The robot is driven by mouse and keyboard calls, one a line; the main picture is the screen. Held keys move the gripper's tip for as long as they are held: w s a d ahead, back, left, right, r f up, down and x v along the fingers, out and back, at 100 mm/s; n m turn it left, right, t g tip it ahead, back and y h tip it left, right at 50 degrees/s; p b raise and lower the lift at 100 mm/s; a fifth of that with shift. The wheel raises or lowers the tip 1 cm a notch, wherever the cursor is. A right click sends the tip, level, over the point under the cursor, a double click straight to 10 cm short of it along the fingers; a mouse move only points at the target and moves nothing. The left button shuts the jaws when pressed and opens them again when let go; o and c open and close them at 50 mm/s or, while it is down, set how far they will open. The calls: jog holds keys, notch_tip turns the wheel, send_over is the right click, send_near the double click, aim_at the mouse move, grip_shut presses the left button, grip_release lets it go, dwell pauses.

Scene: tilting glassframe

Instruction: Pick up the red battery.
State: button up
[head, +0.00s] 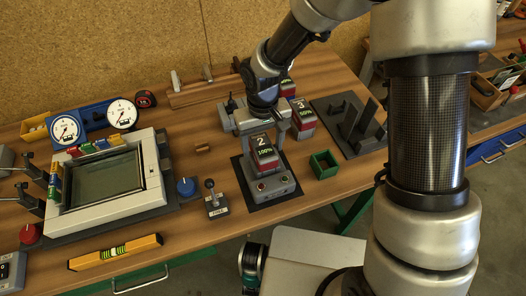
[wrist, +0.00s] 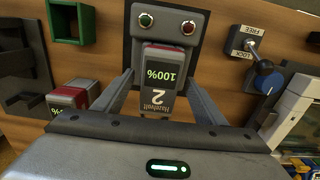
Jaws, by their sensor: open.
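The red battery with a dark face marked 2 and 100% (head: 264,155) stands in a grey charging dock (head: 270,186) with a red and a green button. It also shows in the wrist view (wrist: 163,88), between the fingers of my gripper (wrist: 162,76). My gripper (head: 262,148) is open, pointing down, with one finger on each side of the battery. I cannot tell whether either finger touches it. A second red battery marked 3 (head: 302,114) stands behind to the right, and also shows at the left of the wrist view (wrist: 72,97).
A green square holder (head: 324,164) stands right of the dock. A FREE/LOCK lever (head: 214,198) and blue knob (head: 187,187) are to the left, beside the tilted glass frame (head: 155,185). A yellow level (head: 115,252) lies at the front. A dark fixture (head: 352,128) stands at the right.

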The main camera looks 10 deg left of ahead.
jog(key=shift+f+b, duration=0.35)
dwell(0.5)
jog(key=c, duration=1.3)
